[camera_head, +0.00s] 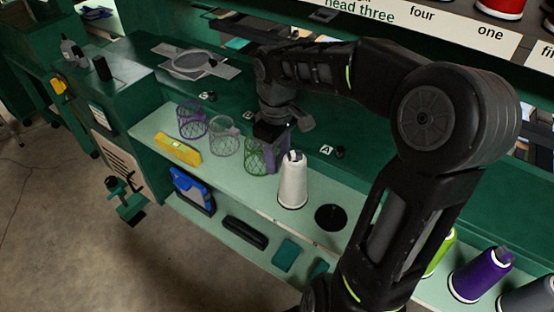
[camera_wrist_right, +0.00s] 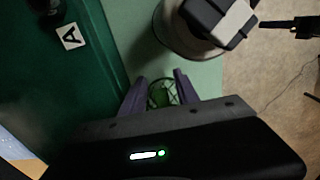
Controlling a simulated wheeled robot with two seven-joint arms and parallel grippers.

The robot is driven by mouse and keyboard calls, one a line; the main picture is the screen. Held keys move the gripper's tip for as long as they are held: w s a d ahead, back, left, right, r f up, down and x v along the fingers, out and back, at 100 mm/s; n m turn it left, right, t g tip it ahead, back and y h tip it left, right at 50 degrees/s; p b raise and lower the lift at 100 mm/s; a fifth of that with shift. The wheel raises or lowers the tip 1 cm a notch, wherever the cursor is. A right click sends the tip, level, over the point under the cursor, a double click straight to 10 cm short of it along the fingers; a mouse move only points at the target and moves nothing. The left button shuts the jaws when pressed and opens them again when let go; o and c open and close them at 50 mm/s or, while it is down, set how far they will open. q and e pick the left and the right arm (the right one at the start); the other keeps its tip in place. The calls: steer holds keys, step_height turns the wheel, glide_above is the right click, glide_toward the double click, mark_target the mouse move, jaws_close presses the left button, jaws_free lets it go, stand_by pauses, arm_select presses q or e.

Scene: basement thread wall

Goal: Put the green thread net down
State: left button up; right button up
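The green thread net (camera_head: 256,158) is an open mesh cup at the right end of a row of nets on the pale shelf. My right gripper (camera_head: 270,153) reaches down over it. In the right wrist view, the two purple fingers (camera_wrist_right: 160,88) stand on either side of the green net (camera_wrist_right: 161,97), which fills the gap between them. They look shut on it. The net's base is at or just above the shelf; I cannot tell if it touches. Its right side is partly hidden by a finger. My left gripper is not in view.
A purple net (camera_head: 192,121) and a grey net (camera_head: 224,138) stand to the left. A yellow block (camera_head: 178,148) lies at the shelf's front edge. A white thread cone (camera_head: 293,183) stands close on the right, beside a black disc (camera_head: 331,217).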

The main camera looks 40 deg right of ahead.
step_height(320, 180, up, 9)
steer(key=shift+f, duration=0.2)
step_height(320, 180, up, 2)
steer(key=shift+r+p, duration=0.2)
steer(key=shift+p, duration=0.6)
steer(key=shift+a+f, duration=0.1)
